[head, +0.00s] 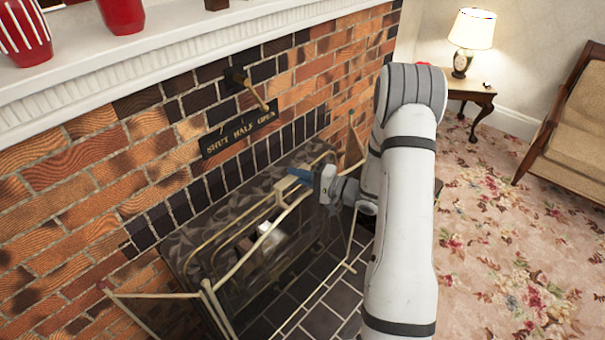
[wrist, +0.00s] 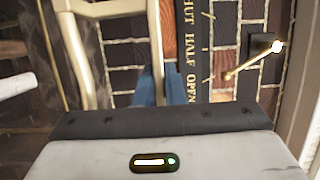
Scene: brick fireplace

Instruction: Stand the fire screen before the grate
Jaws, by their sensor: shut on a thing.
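The fire screen (head: 213,304) has a pale brass frame with see-through panels and folding side wings. It stands upright or nearly so on the dark hearth tiles; I cannot tell whether its feet touch them. My gripper (head: 290,184) is shut on the top of the screen's frame, its blue fingers around a pale bar. In the wrist view, the blue fingers (wrist: 164,86) close at the frame's bar (wrist: 153,35). The grate is hard to make out; a dark patterned surface (head: 210,225) and a small bright patch show behind the screen.
A brass lever (head: 252,92) juts from the brick wall above a sign (head: 240,132) reading SHUT HALF OPEN. The white mantel (head: 150,55) holds red vases. A side table (head: 465,92) with a lamp and an armchair stand right. Carpet in front is clear.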

